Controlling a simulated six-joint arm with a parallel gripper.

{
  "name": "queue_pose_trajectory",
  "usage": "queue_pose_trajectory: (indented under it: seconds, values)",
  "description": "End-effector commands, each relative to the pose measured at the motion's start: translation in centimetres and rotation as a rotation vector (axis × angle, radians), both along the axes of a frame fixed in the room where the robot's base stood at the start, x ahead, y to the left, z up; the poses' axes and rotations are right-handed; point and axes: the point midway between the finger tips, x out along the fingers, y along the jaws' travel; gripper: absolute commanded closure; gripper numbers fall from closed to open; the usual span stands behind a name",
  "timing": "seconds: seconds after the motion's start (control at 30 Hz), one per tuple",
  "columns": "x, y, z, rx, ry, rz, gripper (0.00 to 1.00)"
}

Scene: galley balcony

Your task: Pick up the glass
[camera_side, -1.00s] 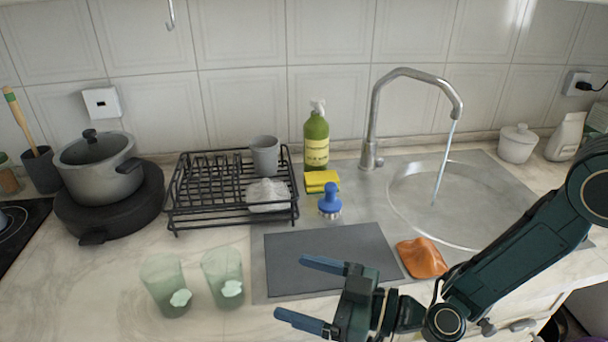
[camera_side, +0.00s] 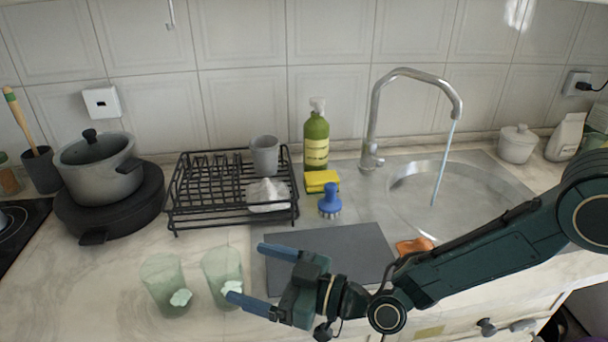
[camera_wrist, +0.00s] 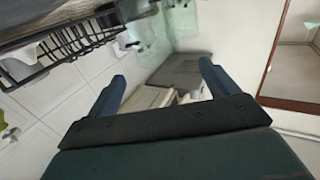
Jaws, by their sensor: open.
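Two pale green see-through glasses stand upright on the counter at the lower left of the side view: a left glass (camera_side: 163,275) and a right glass (camera_side: 221,267). Each shows a small whitish patch near its base. My gripper (camera_side: 247,272) is open and empty, just right of the right glass, with its fingers pointing left. The lower fingertip overlaps that glass's lower right edge in the picture; I cannot tell whether they touch. In the wrist view my gripper (camera_wrist: 163,80) has its fingers apart, and pale green glass shows beyond them near the top.
A black dish rack (camera_side: 180,211) with a grey cup (camera_side: 264,155) stands behind the glasses. A dark grey mat (camera_side: 345,250) lies beneath or behind my gripper. An orange cloth (camera_side: 413,246) is partly hidden by my arm. The counter left of the glasses is clear.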

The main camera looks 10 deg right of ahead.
Motion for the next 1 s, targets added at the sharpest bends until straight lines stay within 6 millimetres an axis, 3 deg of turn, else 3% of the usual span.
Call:
queue_pose_trajectory:
  seconds: [0.47,1.0]
  values:
    - [0.4,0.8,0.0,0.0,0.001,0.0,0.14]
    - [2.6,4.5,-0.2,0.0,0.0,0.0,0.14]
